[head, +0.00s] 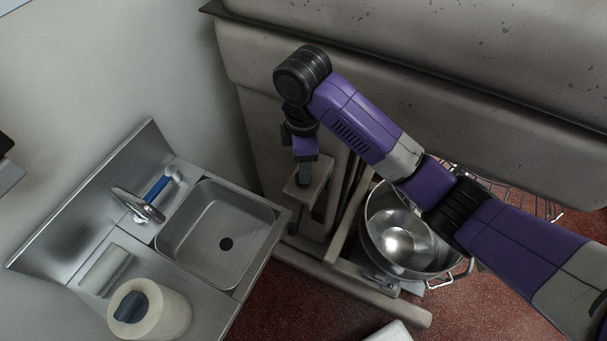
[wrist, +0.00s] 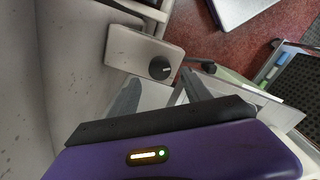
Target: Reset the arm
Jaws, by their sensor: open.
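My purple and black arm reaches in from the right edge of the head view and bends down at its wrist. My gripper (head: 304,172) points downward in front of the large grey machine. It is open, and I see nothing held in it. Its tips look close to a beige box-shaped part of the machine (head: 305,192); I cannot tell whether they touch. In the wrist view the purple gripper body fills the bottom, and a beige box with a round black knob (wrist: 160,67) lies beyond the fingers.
A steel sink (head: 222,235) with a tap (head: 140,205) and a paper roll (head: 158,315) are at lower left. A steel mixing bowl (head: 403,240) sits below my arm by the machine's legs. The large grey machine body (head: 420,75) spans the top. Red floor shows at the bottom.

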